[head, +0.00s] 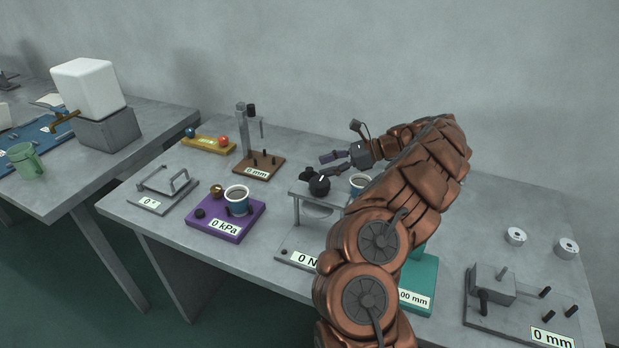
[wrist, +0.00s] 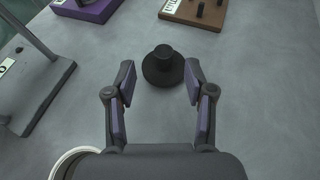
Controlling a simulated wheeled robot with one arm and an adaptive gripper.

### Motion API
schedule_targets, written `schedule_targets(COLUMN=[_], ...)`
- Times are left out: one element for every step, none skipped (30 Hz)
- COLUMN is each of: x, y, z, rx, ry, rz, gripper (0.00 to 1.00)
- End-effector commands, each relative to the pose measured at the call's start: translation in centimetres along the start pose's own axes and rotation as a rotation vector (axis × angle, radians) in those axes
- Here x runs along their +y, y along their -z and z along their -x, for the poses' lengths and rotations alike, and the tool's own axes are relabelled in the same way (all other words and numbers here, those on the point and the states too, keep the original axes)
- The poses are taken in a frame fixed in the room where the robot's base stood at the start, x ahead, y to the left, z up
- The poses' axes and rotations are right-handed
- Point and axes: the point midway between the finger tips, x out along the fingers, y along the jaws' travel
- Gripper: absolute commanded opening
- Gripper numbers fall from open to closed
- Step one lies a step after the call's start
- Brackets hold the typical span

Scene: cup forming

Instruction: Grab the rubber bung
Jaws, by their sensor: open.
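The rubber bung (wrist: 163,67) is a black stepped piece with a narrow top and wider base. In the wrist view it stands upright on the grey table, ahead of my gripper (wrist: 158,85) and roughly between the lines of its two purple-padded fingers. The fingers are open, with nothing held between them, and I see no contact with the bung. In the head view my gripper (head: 333,166) reaches left over the table, behind the grey stand. Dark shapes there overlap near its fingers, so I cannot clearly separate the bung from them.
A grey stand (wrist: 50,72) rises close on the left in the wrist view. A cup rim (wrist: 62,165) is at the lower left. The purple plate (head: 247,220) and brown stand (head: 262,172) lie beyond the bung. Bare table lies right of it in the wrist view.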

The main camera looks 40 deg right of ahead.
Motion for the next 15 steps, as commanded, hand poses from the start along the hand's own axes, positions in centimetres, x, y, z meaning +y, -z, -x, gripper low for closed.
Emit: schedule_targets(x=[0.0,0.0,-0.1,-0.1,-0.1,-0.2,-0.2,-0.2,-0.3,-0.3,-0.3,-0.4,-0.4,-0.4,-0.4], y=[-0.1,-0.1,0.0,0.0,0.0,0.0,0.0,0.0,0.0,0.0,0.0,0.0,0.0,0.0,0.0], z=[-0.3,-0.5,-0.7,-0.8,-1.0,-1.4,-1.7,-2.1,-2.7,-3.2,-3.6,-4.2,-4.5,-4.9,-5.2], rx=[0.0,0.0,0.001,0.001,0.001,0.001,0.001,0.001,0.0,0.0,-0.001,-0.001,-0.001,0.0,0.001], ry=[0.0,0.0,0.001,0.001,0.001,0.001,0.0,-0.001,-0.004,-0.005,-0.006,-0.005,-0.003,-0.002,-0.001], rz=[0.001,0.001,0.001,0.001,0.001,0.001,0.001,0.001,0.0,0.0,-0.001,-0.001,-0.001,0.0,0.001], gripper=[0.54,0.54,0.54,0.54,0.54,0.54,0.54,0.54,0.54,0.54,0.54,0.54,0.54,0.54,0.54])
